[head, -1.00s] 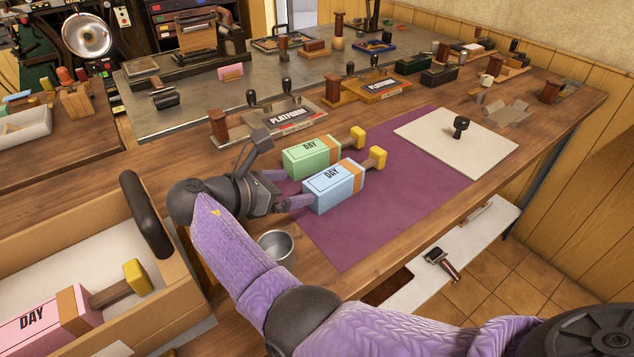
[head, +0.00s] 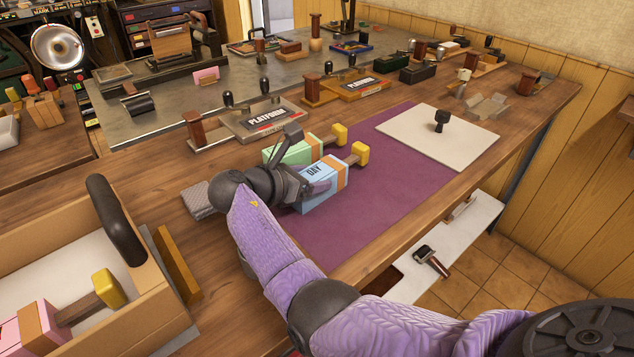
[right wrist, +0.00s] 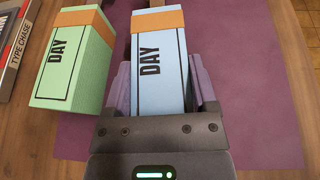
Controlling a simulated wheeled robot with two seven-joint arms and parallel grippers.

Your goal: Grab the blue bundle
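The blue bundle (head: 325,194) is a pale blue block marked DAY with an orange band. It lies on the purple mat (head: 400,190), with a yellow-ended handle (head: 358,154) at its far end. My right gripper (right wrist: 160,85) is at its near end, with one finger on each side of the block. The fingers are spread; whether they touch its sides is unclear. It hides part of the blue bundle in the head view. A green bundle (right wrist: 75,60) lies just left of the blue one, beside the left finger. My left gripper is not in view.
A wooden tray (head: 155,300) with a pink bundle (head: 30,330) is at lower left. A platform stamp (head: 265,118) stands behind the bundles. A white board (head: 450,145) with a black knob lies at the mat's far right. The mat right of the blue bundle is clear.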

